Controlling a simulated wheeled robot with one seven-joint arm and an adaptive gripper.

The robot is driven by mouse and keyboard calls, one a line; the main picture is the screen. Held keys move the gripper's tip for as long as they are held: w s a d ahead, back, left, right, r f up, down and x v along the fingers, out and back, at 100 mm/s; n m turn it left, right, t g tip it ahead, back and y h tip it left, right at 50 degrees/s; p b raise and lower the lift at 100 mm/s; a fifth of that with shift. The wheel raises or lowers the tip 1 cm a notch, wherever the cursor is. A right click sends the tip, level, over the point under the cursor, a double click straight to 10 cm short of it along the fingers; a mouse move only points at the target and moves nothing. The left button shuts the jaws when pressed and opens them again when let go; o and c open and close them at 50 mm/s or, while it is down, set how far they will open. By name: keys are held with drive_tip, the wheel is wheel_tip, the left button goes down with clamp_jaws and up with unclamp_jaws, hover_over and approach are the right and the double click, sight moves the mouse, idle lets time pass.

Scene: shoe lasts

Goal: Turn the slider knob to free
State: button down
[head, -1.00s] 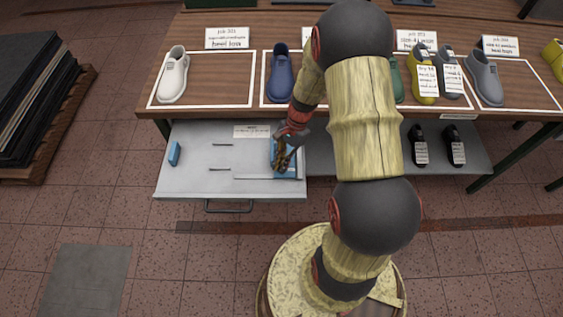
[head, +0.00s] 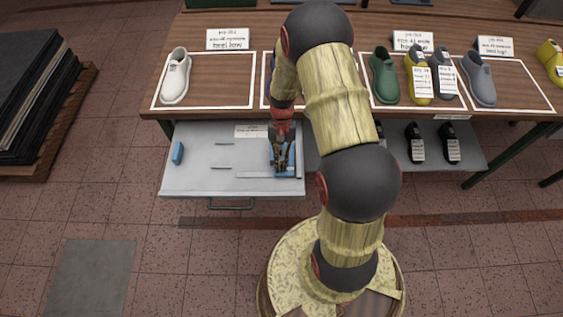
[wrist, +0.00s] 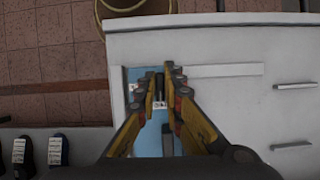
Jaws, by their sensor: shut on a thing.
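A blue plate (wrist: 148,138) lies on the grey pull-out board, with small pale labels on it; in the head view the plate (head: 291,172) is mostly behind my gripper. My gripper (wrist: 161,84) points down at the plate, its yellow and dark fingers close on either side of a small dark piece, the slider knob (wrist: 159,90). The fingers hide most of the knob, and I cannot read the labels or its setting. In the head view my gripper (head: 283,168) is at the right end of the board. A long grey bar (wrist: 222,70) runs sideways from the plate.
The grey board (head: 195,180) has two slim dark handles and a small blue block (head: 177,153) at its left. The wooden table (head: 225,80) behind carries several coloured shoe lasts. Black shoes (head: 449,143) stand on the lower shelf. Clear floor lies in front.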

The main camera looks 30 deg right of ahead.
idle(0.4)
drive_tip(key=c, duration=1.9)
unclamp_jaws()
drive_tip(key=v, duration=1.2)
